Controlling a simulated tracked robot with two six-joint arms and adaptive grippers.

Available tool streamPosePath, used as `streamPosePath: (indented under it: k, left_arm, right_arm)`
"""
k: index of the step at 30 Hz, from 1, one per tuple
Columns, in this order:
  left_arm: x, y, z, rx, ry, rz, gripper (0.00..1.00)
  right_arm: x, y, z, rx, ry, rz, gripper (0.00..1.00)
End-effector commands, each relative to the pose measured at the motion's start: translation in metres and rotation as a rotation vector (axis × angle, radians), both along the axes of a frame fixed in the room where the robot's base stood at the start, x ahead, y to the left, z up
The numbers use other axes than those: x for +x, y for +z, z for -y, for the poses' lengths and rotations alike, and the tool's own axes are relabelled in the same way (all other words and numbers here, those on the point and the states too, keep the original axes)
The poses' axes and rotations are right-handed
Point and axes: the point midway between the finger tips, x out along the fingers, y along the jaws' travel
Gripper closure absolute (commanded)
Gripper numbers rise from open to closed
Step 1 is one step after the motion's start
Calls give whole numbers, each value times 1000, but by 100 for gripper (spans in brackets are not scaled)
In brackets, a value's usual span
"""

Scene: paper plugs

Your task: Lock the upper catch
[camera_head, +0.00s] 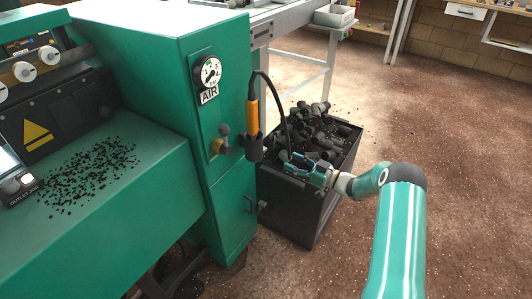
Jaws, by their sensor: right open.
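The green machine cabinet (232,200) stands left of centre. Higher up is a yellow fitting with a grey handle (218,145); I cannot tell whether this is the upper catch. My right gripper (288,163) is open, to the right of the cabinet, apart from both fittings and in front of or over the dark bin. Its fingers point left, and what lies between them is unclear. My left gripper is not in view.
The black bin (292,212) beside the cabinet is heaped with dark plugs (318,130). An orange tool (253,112) with a black cable hangs in a holder on the cabinet. An air gauge (210,72) is above. Black crumbs lie on the green ledge. The floor (460,170) at right is open.

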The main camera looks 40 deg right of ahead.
Motion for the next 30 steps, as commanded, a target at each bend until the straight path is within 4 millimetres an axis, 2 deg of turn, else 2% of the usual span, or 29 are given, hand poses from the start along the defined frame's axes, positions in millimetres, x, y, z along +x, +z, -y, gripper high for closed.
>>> streamPosePath:
  k: [1,9,15,21,29,30]
  left_arm:
    - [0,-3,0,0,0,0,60]
    - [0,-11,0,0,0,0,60]
    - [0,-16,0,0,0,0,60]
    - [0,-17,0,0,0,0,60]
    - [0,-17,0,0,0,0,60]
    - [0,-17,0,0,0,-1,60]
  right_arm:
    - [12,-1,-6,0,3,2,50]
    - [66,-2,-27,-2,2,2,50]
    - [95,-1,-37,0,0,1,50]
    - [107,-1,-41,2,-1,-1,50]
    - [108,0,-42,2,-1,-1,50]
    - [108,0,-42,1,-1,0,53]
